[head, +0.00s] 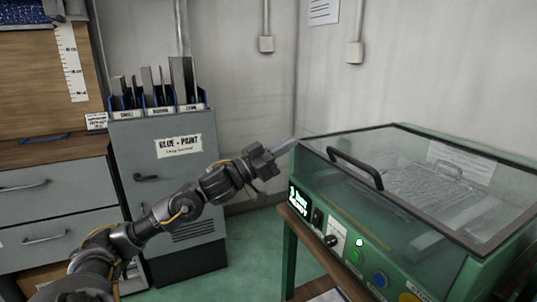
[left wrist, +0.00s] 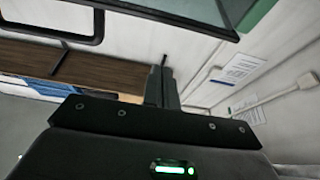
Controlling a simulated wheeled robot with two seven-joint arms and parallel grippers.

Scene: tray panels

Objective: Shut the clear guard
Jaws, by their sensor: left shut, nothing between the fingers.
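The clear guard (head: 425,205) is a see-through lid with a dark frame on the green machine (head: 345,262) at the right of the head view. It lies low over the machine's top; I see no clear gap along its front edge. A dark bar handle (head: 356,168) stands near its left front side. My left gripper (head: 287,146) is shut and empty, just left of the guard's left corner; I cannot tell whether it touches. In the left wrist view the closed fingers (left wrist: 164,72) point away, with a dark-framed pane (left wrist: 190,10) above. My right gripper is out of view.
A grey cabinet (head: 165,200) with files on top stands behind my left arm. Drawers (head: 50,195) are at the far left. The machine's front panel has buttons (head: 380,279) and a lit green lamp. Green floor is open between cabinet and machine.

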